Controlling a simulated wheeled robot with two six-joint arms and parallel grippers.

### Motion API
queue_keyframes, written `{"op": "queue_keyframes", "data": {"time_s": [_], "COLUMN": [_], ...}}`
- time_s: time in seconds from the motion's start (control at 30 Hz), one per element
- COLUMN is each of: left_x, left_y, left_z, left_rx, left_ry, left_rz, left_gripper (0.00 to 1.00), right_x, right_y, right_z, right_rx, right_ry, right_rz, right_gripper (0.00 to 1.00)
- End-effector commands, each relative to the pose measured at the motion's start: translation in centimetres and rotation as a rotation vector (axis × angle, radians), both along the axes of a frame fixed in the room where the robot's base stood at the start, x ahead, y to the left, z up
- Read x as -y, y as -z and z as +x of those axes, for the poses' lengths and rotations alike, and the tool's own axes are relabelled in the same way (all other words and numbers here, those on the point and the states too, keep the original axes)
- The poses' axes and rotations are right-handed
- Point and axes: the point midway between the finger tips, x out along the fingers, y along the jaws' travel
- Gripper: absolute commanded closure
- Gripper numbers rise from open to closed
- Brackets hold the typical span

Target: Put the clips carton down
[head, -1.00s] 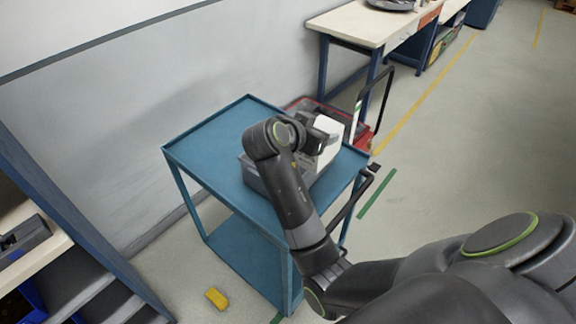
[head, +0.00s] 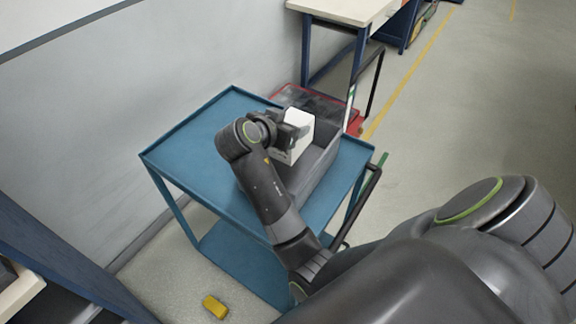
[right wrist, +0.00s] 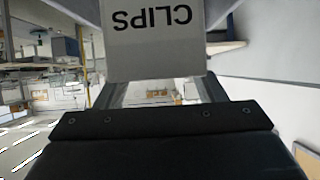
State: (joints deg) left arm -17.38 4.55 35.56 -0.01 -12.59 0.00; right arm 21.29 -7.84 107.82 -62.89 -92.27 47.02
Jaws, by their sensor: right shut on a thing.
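The clips carton (head: 297,150) is a pale box held by my right gripper (head: 291,132) over a grey open bin (head: 322,166) on the blue cart. In the right wrist view the carton (right wrist: 155,45) fills the top middle, with the word CLIPS upside down. The fingers are shut on it. I cannot tell whether the carton touches the bin, because my arm hides part of the bin. My left gripper is not in view.
The blue cart (head: 197,127) has free top space left of the bin. A red-based trolley (head: 356,122) stands behind it, near a workbench (head: 345,9). A yellow object (head: 215,306) lies on the floor. A wall runs along the left.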

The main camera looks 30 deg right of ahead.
Motion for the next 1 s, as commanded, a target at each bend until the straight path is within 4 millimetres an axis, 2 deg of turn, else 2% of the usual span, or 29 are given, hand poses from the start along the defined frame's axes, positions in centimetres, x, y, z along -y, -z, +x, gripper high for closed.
{"op": "queue_keyframes", "data": {"time_s": [0.2, 0.37, 0.6, 0.87, 0.9, 1.0], "left_x": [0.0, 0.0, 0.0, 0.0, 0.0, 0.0], "left_y": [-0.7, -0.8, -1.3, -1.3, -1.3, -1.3], "left_z": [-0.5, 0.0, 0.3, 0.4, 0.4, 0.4], "left_rx": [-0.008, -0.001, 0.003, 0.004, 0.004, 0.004], "left_ry": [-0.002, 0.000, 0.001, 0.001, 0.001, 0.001], "left_rz": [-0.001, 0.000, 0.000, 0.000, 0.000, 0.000], "left_gripper": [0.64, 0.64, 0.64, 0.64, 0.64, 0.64], "right_x": [0.0, 0.0, 0.0, 0.0, 0.0, 0.0], "right_y": [4.0, 5.6, 8.7, 9.3, 9.4, 9.4], "right_z": [-0.1, 0.0, 0.0, 0.0, 0.0, 0.0], "right_rx": [-0.006, -0.002, -0.003, 0.000, -0.002, -0.002], "right_ry": [-0.001, 0.000, -0.001, 0.000, 0.000, 0.000], "right_rz": [-0.001, 0.000, 0.000, 0.001, 0.002, 0.001], "right_gripper": [0.65, 0.65, 0.65, 0.65, 0.33, 0.20]}}
